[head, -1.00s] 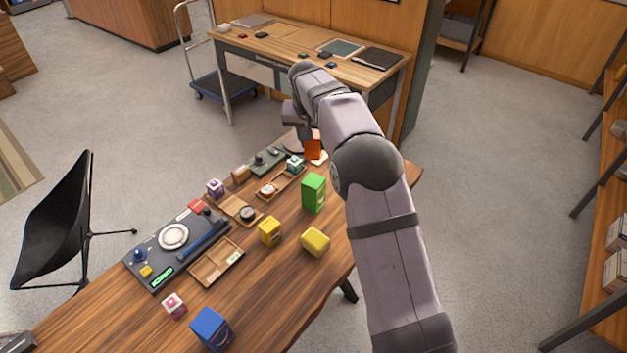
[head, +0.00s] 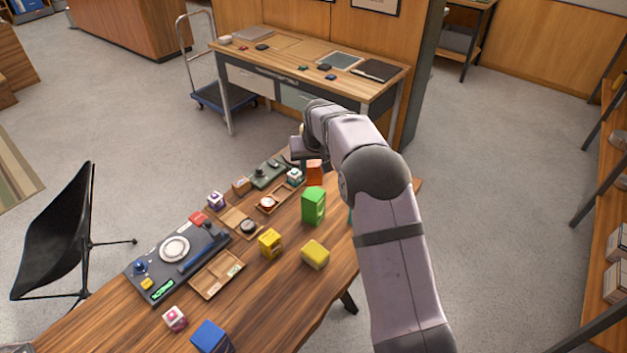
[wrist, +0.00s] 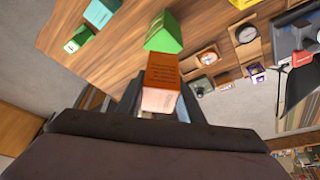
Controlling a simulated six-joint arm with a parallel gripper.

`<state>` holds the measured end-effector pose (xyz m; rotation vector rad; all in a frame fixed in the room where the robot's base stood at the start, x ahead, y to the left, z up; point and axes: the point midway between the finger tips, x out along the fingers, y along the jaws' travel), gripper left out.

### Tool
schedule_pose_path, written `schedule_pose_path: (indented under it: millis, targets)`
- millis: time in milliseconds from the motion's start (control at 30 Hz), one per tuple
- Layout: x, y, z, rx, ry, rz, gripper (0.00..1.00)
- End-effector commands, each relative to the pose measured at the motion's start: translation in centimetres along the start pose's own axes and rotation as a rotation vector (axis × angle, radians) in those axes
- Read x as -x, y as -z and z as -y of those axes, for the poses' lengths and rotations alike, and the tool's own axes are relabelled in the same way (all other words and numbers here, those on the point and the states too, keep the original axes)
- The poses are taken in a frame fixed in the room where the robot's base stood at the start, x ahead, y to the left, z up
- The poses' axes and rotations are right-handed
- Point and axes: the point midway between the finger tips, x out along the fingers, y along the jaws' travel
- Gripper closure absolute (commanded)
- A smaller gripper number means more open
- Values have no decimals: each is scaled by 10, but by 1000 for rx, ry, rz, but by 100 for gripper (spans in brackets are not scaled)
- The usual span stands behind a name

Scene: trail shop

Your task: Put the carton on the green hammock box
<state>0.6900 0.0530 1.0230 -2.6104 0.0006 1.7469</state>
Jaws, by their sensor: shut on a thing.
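An orange carton (head: 314,173) is held in my gripper, whose fingers are mostly hidden behind my arm in the head view. In the wrist view the carton (wrist: 162,80) shows between the jaws of my gripper (wrist: 158,105), with small print on its orange face. The green hammock box (head: 313,206) stands on the wooden table, just in front of the carton in the head view. In the wrist view the green box (wrist: 163,32) is right beyond the carton's far end. I cannot tell whether they touch.
A yellow box (head: 270,242), a yellow block (head: 315,254) and a blue box (head: 211,336) stand on the table (head: 285,290). A wooden tray (head: 216,274) and a dark console (head: 165,262) lie to the left. A teal box (wrist: 101,12) shows in the wrist view.

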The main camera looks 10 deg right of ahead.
Motion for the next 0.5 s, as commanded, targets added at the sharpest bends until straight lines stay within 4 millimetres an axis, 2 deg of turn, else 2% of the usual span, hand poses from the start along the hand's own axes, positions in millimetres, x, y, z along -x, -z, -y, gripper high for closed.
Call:
schedule_pose_path:
  millis: [133,367,500]
  targets:
    - [-11,-4,0,0,0,0,91]
    - [-16,-6,0,0,0,-1,91]
    - [-30,-13,0,1,-1,3,91]
